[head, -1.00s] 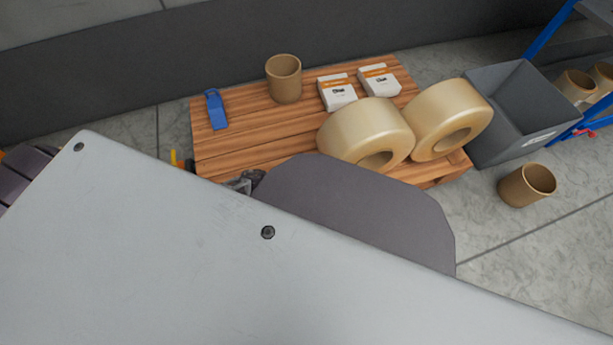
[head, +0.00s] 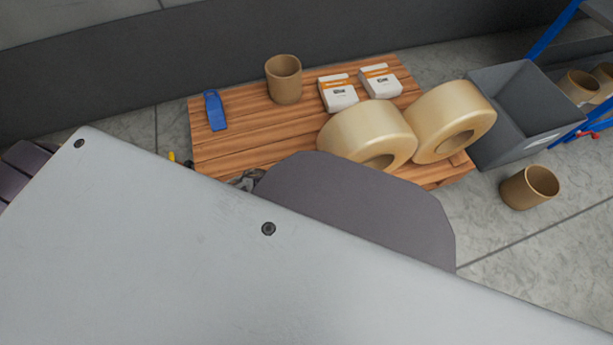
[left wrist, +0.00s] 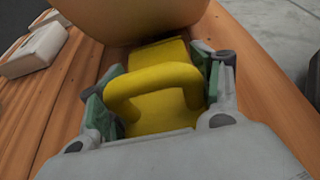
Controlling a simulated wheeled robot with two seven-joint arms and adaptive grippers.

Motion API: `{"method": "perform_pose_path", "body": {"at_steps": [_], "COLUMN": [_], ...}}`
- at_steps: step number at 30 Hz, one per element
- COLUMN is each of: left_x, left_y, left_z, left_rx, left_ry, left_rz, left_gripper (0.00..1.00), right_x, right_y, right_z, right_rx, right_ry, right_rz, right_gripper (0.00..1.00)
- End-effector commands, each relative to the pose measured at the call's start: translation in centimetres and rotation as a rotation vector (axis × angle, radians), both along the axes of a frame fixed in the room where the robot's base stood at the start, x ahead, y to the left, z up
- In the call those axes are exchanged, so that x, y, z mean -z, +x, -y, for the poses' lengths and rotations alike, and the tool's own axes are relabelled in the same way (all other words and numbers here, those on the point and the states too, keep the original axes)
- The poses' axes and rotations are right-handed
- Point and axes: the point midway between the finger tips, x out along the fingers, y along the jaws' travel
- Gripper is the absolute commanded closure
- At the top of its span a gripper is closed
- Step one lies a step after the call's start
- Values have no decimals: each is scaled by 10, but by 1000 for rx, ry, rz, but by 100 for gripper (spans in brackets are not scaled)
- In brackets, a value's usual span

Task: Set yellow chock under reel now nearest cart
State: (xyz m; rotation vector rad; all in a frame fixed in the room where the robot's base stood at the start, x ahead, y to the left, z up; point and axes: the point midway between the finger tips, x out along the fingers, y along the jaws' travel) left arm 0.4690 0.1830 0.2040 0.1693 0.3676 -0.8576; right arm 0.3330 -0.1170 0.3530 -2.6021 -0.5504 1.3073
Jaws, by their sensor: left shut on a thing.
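The yellow chock (left wrist: 150,112), with its arched handle, is between the green-padded fingers of my left gripper (left wrist: 157,92) in the left wrist view. The gripper is shut on it. The chock's far end is at the underside of a tan reel (left wrist: 130,14); I cannot tell whether they touch. In the head view two tan reels lie side by side on the wooden table, a left reel (head: 352,130) and a right reel (head: 470,110). The chock is hidden there behind a large grey panel and my arm. My right gripper is not in view.
A grey bin (head: 520,115), another core (head: 529,187) and a blue-framed rack (head: 553,30) stand to the right.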

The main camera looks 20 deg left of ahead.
Motion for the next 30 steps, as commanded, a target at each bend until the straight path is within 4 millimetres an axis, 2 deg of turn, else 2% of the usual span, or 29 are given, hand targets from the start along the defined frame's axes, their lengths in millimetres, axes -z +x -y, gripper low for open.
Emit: {"method": "perform_pose_path", "body": {"at_steps": [11,12,17,30], "left_x": [-1,-1,-1,1], "left_y": [1,1,1,-1], "left_z": [1,1,1,-1], "left_rx": [0,0,0,0], "left_ry": [-2,-2,-2,1], "left_rz": [3,3,1,-1], "left_gripper": [82,30,9,9], "right_x": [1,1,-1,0], "right_y": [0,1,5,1], "right_z": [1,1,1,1], "right_rx": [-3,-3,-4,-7], "right_ry": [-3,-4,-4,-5], "right_rz": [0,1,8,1], "right_gripper": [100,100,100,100]}}
